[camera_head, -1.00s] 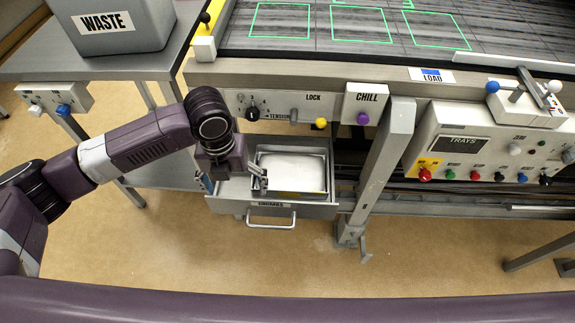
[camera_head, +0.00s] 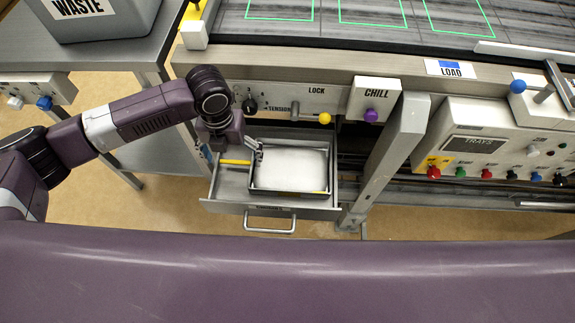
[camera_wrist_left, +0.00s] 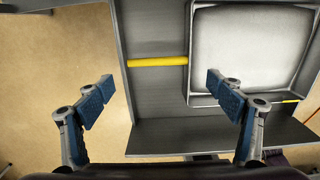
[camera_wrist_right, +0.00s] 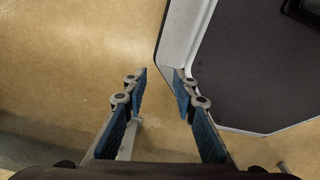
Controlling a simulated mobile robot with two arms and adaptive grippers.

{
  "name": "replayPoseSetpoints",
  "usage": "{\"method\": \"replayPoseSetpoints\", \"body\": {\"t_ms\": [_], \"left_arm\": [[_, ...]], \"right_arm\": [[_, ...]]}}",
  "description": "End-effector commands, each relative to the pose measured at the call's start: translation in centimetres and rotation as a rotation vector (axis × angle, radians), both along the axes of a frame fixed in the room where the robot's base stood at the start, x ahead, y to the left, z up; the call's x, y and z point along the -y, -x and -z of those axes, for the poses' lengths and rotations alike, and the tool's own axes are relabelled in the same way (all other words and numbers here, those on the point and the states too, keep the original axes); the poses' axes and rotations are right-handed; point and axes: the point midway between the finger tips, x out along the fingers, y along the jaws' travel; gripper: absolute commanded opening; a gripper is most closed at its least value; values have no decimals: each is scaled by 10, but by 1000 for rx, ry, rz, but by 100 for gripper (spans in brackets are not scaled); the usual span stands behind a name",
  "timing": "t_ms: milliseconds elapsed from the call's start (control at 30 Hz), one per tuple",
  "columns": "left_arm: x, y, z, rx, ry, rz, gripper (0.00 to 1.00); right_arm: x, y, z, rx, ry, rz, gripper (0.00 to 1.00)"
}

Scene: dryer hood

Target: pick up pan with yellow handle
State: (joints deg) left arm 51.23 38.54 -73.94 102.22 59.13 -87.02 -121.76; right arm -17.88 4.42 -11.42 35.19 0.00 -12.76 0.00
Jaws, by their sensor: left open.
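The pan (camera_head: 290,168) is a square, shallow grey pan with a pale inside, lying in the open drawer (camera_head: 229,190). Its yellow handle (camera_head: 236,162) points left; it also shows in the left wrist view (camera_wrist_left: 157,61), where the pan (camera_wrist_left: 250,45) is at the upper right. My left gripper (camera_head: 254,150) is over the drawer near the handle. In the left wrist view its fingers (camera_wrist_left: 160,90) are spread wide, with nothing between them. The handle lies ahead of the fingertips. My right gripper (camera_wrist_right: 160,82) has its fingers apart and empty, over floor beside a pale-edged dark panel (camera_wrist_right: 255,70).
The drawer handle (camera_head: 269,228) faces the front. A diagonal grey post (camera_head: 392,160) stands right of the drawer. Controls with a yellow knob (camera_head: 325,118) and a purple knob (camera_head: 370,117) sit above. A waste bin (camera_head: 95,15) is on the left table.

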Motion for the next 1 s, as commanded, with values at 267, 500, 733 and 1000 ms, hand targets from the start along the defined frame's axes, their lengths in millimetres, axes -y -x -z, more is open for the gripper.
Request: {"method": "replayPoseSetpoints", "body": {"t_ms": [267,500,733,1000], "left_arm": [[-1,1,27,0,0,1,86],[-1,1,27,1,0,1,80],[-1,1,27,1,-1,1,55],[0,0,26,2,1,1,38]], "right_arm": [[2,-10,-3,13,2,-2,26],[2,-22,-4,31,1,-2,26],[2,-20,-4,28,1,-3,26],[2,-13,-3,19,2,-3,26]]}}
